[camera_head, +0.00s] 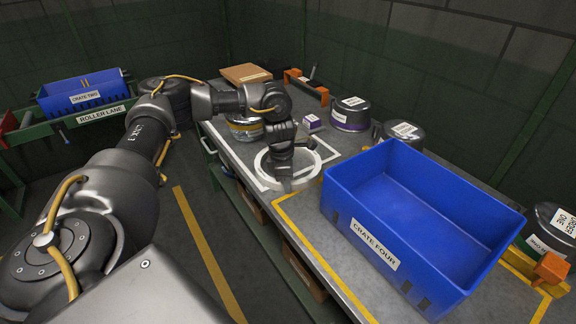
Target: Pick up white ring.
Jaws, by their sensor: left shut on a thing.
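The white ring (318,172) lies around my left gripper on the grey bench, inside a white-outlined square. My left arm comes in from the left, and my left gripper (288,184) points down at the ring's near side. It is shut on the ring's near rim. The fingers and wrist hide part of the ring. Whether the ring is lifted off the bench is hard to tell. My right gripper is not in view.
A blue crate marked CRATE FOUR (375,247) stands right of the ring, within yellow lines. Dark labelled pots (350,116) stand behind it. A yellow-banded pot (243,130) and a cardboard box (246,74) are further back. CRATE TWO (84,97) sits on the roller lane at left.

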